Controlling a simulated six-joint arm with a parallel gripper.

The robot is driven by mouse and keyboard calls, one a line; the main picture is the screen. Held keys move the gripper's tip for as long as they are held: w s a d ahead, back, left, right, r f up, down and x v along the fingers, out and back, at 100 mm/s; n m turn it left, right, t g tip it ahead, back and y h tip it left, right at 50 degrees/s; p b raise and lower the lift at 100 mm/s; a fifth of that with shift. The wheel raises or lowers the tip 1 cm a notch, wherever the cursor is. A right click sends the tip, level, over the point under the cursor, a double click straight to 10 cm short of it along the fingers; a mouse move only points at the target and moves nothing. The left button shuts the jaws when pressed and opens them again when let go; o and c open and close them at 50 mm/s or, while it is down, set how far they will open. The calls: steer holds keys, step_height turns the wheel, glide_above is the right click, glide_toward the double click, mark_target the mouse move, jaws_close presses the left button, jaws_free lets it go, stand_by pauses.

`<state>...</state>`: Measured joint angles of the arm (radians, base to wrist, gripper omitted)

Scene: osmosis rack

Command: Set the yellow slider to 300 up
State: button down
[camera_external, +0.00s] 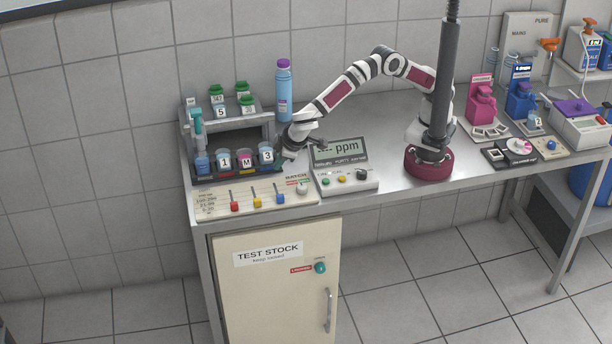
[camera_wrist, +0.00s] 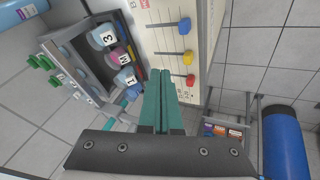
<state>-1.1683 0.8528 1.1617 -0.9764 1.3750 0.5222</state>
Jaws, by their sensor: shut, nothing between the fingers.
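The yellow slider (camera_external: 257,203) sits on a cream panel (camera_external: 215,207) at the bench's front left, between a red slider (camera_external: 235,206) and a blue slider (camera_external: 280,198). All three knobs are near the front ends of their slots. In the wrist view the yellow slider (camera_wrist: 188,57) shows at the right end of its slot. The scale print is too small to read. My gripper (camera_external: 289,156) is behind the panel, beside the rack's cups. Its teal fingers (camera_wrist: 163,74) are shut and empty, apart from the yellow knob.
A rack (camera_external: 184,135) with numbered cups stands behind the panel, close to my gripper. A tall blue bottle (camera_external: 284,95) stands behind. A ppm meter (camera_external: 347,181) is right of the panel. The panel also carries a white knob (camera_external: 302,188). The bench's front edge is close below.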

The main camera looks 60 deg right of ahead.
mark_target(251, 190)
steer(key=s+a+f+n, duration=0.1)
steer(key=s+a+f, duration=0.1)
steer(key=s+a, duration=0.1)
steer(key=s+a+f+n+t+y, duration=0.1)
steer(key=s+a+f, duration=0.2)
steer(key=a, duration=0.2)
steer(key=shift+a+t, duration=0.3)
steer(key=shift+a, duration=0.05)
steer(key=x, duration=0.3)
steer(key=d+x, duration=0.1)
steer(key=x, duration=0.3)
steer(key=w+r+x, duration=0.1)
steer(key=x, duration=0.3)
steer(key=shift+w+d, duration=0.2)
steer(key=shift+d, duration=0.15)
steer(key=shift+w+d, duration=0.4)
steer(key=w+d, duration=0.6)
steer(key=shift+w+d, duration=0.3)
steer(key=shift+d, duration=0.05)
steer(key=shift+f, duration=0.1)
